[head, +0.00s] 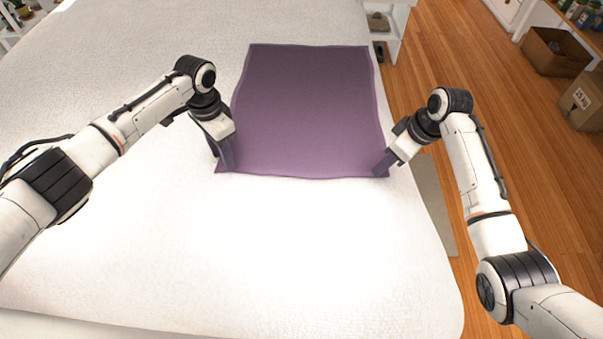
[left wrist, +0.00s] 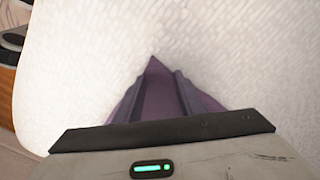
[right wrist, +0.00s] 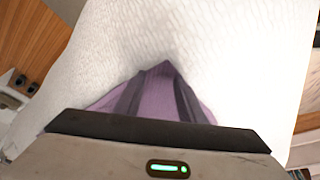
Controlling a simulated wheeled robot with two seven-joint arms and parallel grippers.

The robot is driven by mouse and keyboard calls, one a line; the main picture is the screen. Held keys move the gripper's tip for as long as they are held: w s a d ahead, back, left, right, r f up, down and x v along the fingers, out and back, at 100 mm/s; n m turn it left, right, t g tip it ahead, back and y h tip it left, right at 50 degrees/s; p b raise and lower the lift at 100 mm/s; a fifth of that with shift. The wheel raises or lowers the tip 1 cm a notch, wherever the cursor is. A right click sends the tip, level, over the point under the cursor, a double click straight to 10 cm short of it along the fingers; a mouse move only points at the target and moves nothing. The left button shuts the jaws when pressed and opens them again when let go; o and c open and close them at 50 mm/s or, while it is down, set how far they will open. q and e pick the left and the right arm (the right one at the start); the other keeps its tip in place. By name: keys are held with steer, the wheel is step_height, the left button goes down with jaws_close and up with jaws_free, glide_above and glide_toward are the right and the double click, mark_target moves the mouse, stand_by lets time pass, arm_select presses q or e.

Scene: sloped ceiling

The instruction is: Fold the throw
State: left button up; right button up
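The purple throw (head: 305,110) lies spread flat on the white bed, its near edge facing me. My left gripper (head: 226,167) points down at the throw's near left corner. In the left wrist view, my left gripper (left wrist: 165,76) has its two dark fingers apart, with purple cloth (left wrist: 160,97) showing between them. My right gripper (head: 381,171) is at the near right corner. In the right wrist view, my right gripper (right wrist: 159,76) also has its fingers apart, with cloth (right wrist: 157,98) between them. Fingertip contact with the cloth is not clear.
The white bed (head: 270,260) has bare room in front of the throw and to its left. Its right edge drops to a wooden floor (head: 450,90). Cardboard boxes (head: 550,50) stand on the floor at the far right. A white shelf (head: 392,25) stands beyond the throw's far right corner.

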arm_select(q)
steer(key=shift+f, duration=0.15)
arm_select(e)
steer(key=shift+f, duration=0.15)
arm_select(q)
steer(key=shift+f+b, duration=0.15)
steer(key=shift+b, duration=0.15)
arm_select(e)
steer(key=shift+f, duration=0.2)
arm_select(q)
steer(key=shift+c, duration=1)
arm_select(e)
steer(key=shift+r, duration=0.15)
steer(key=shift+c, duration=1)
arm_select(q)
jaws_close()
arm_select(e)
steer(key=shift+d, duration=0.1)
jaws_close()
